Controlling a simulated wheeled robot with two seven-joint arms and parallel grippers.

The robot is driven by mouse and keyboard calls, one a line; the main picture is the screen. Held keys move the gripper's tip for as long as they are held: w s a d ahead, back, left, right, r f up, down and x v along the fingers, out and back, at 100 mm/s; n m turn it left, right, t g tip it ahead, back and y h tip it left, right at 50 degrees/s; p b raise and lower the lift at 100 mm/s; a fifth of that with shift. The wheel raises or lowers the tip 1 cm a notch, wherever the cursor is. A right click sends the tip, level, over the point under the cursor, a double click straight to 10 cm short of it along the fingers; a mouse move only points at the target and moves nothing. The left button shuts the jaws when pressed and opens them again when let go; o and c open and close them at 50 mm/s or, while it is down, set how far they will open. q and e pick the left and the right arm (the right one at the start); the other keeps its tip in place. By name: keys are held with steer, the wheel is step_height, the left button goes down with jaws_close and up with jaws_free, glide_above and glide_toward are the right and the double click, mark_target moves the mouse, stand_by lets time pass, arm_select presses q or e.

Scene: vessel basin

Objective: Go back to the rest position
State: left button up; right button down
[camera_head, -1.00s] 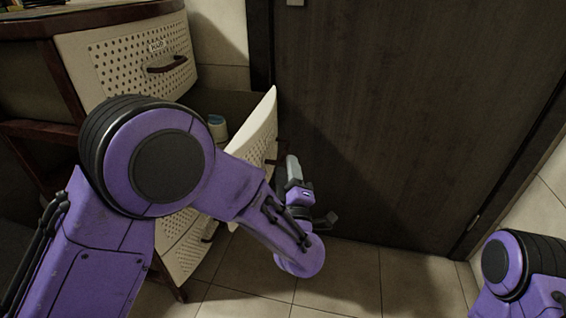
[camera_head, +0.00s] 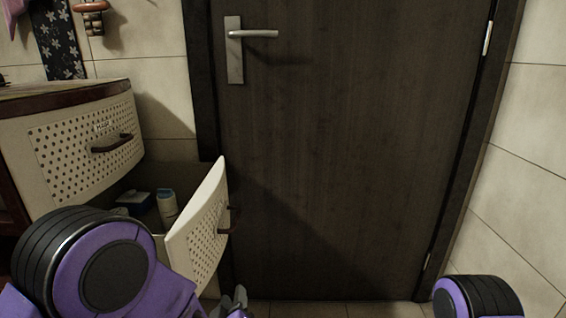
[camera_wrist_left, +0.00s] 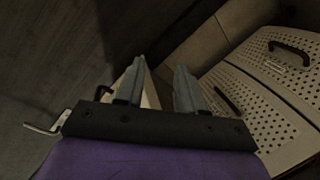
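My left arm comes in at the lower left of the head view. Only the tip of my left gripper (camera_head: 238,300) shows there, at the bottom edge below the open drawer (camera_head: 203,232). In the left wrist view its two fingers (camera_wrist_left: 158,88) stand apart with nothing between them, so it is open and empty. It is clear of the drawer front, which shows partly behind the fingers. Of my right arm only a purple and black joint shows at the lower right of the head view; its gripper is out of view.
The cabinet (camera_head: 75,145) stands at the left, with its upper drawer shut. A dark door (camera_head: 350,150) with a metal handle (camera_head: 252,34) fills the middle. A tiled wall (camera_head: 520,170) is at the right.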

arm_select(q)
steer(key=s+a+f+m+g, duration=0.1)
steer(key=s+a+f+g, duration=0.35)
steer(key=s+f, duration=0.3)
steer(key=s+a+f+m+g, duration=0.1)
steer(key=s+a+f+g, duration=0.2)
steer(key=s+a+f, duration=0.35)
steer(key=s+a+f+g+y, duration=0.1)
steer(key=s+a+f+g, duration=0.15)
steer(key=s+f, duration=0.4)
steer(key=s+a+f+g+y, duration=0.1)
steer(key=s+a+f+g, duration=0.15)
steer(key=s, duration=0.75)
step_height(320, 180, up, 33)
steer(key=s+a+p, duration=0.1)
steer(key=p, duration=3.3)
steer(key=shift+a, duration=0.15)
steer(key=shift+f, duration=0.1)
